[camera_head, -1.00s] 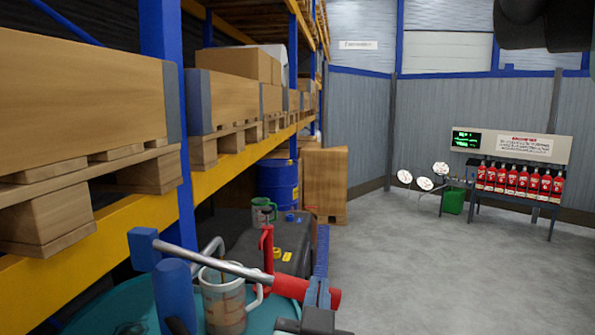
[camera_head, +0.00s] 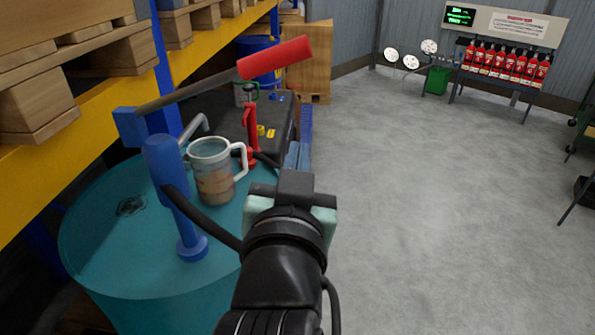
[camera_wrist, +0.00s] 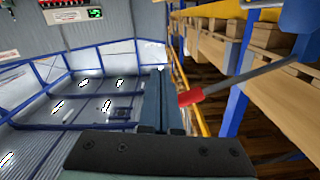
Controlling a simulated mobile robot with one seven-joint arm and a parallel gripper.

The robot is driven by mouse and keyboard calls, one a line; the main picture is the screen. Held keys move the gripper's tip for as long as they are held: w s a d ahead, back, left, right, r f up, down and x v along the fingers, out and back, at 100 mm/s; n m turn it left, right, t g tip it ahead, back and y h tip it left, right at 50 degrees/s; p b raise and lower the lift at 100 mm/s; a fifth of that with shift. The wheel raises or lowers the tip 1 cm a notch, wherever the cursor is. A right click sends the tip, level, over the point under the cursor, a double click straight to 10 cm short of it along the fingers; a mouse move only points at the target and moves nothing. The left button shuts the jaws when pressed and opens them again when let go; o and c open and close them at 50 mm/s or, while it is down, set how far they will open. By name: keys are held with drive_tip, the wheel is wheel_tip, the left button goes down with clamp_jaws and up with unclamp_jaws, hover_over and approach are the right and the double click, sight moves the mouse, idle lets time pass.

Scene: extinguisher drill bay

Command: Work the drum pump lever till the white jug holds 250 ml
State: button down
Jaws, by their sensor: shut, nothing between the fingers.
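The drum pump (camera_head: 168,170) is a blue post on the teal drum (camera_head: 110,255). Its lever (camera_head: 275,60) is a grey rod with a red grip, tilted up to the right. The white jug (camera_head: 215,170) stands upright on the drum top by the curved grey spout, its handle to the right. It has brownish markings; its fill level cannot be read. My gripper (camera_head: 293,188) is shut and empty, below the red grip and right of the jug. In the wrist view, the closed fingers (camera_wrist: 163,105) appear beside the red grip (camera_wrist: 190,96), apparently apart from it.
Pallet racking (camera_head: 95,75) lines the left. Red extinguishers (camera_head: 505,62) stand at the back right.

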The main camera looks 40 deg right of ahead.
drive_tip(key=p+v, duration=0.4)
drive_tip(key=p, duration=0.6)
drive_tip(key=shift+s+a+r, duration=0.1)
drive_tip(key=shift+r, duration=0.05)
idle(1.5)
drive_tip(key=w+a+r+n+t+y+b, duration=0.1)
drive_tip(key=w+a+r+n+t+y, duration=0.25)
drive_tip(key=a+r+t, duration=0.55)
drive_tip(key=w+a+r+n+t+y+b, duration=0.1)
drive_tip(key=w+a+r+n+t+y, duration=0.25)
drive_tip(key=a+r, duration=0.75)
drive_tip(key=s+a+r+n+t+y, duration=0.1)
drive_tip(key=s+r+n+y, duration=0.1)
drive_tip(key=r, duration=0.4)
drive_tip(key=s+a+r+n+t+y, duration=0.2)
drive_tip(key=r+y, duration=0.2)
drive_tip(key=r, duration=0.1)
drive_tip(key=shift+s+r+b, duration=0.15)
drive_tip(key=shift+r+b, duration=0.2)
drive_tip(key=shift+b, duration=0.05)
